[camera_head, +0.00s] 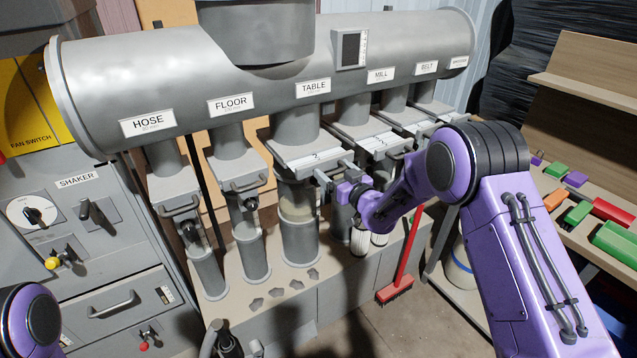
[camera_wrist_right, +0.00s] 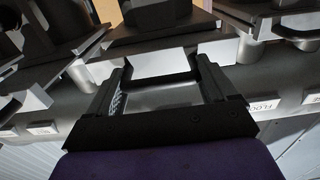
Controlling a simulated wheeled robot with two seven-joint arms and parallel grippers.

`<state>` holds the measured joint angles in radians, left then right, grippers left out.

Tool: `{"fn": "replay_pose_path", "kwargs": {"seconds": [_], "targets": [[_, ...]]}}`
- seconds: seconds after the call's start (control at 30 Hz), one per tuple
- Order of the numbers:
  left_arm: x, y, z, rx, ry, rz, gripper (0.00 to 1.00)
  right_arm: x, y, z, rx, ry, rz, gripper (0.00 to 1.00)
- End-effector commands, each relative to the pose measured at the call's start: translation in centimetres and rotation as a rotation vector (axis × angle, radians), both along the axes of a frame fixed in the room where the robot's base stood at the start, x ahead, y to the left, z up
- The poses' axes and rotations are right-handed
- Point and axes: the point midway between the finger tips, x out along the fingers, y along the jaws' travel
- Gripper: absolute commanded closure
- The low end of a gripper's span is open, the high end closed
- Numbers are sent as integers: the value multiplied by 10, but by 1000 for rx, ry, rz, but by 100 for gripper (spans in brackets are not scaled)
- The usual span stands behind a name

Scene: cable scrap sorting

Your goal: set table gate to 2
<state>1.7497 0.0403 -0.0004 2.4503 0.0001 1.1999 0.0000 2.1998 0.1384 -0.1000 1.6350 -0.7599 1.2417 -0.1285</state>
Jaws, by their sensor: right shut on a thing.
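The table gate (camera_head: 308,154) is a flat grey slide plate with a marked scale, set in the duct drop below the TABLE label (camera_head: 313,88). It sticks out toward me, and its exact setting is too small to read. My right gripper (camera_head: 338,188) is at the front of this gate, shut on its handle. The right wrist view shows the handle (camera_wrist_right: 163,83) between the two fingers of the gripper (camera_wrist_right: 163,75). In the head view the gripper hides most of the handle. My left gripper is out of sight; only a joint of that arm shows at the lower left.
The floor gate (camera_head: 246,182) and hose gate (camera_head: 180,205) are to the left. The mill gate (camera_head: 368,138) and belt gate (camera_head: 408,118) are close on the right. A red brush (camera_head: 396,288) leans below.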

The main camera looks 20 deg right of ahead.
Motion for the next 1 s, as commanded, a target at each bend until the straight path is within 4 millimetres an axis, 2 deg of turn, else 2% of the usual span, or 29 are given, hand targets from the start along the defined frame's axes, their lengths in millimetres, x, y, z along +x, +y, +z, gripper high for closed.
{"fn": "replay_pose_path", "kwargs": {"seconds": [0.27,0.3,0.33,0.57,0.67,1.0], "targets": [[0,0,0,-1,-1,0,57,-1,-3,-1,0,3,-3,70],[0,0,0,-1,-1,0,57,-1,-3,-1,0,4,-3,9],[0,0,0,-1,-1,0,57,-1,-3,-1,0,4,-3,0],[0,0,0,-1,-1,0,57,-1,-1,-1,0,4,-1,0],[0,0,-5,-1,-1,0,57,-9,-2,-3,-1,5,-1,0],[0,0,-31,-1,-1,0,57,-83,-17,-4,1,3,-3,0]]}}
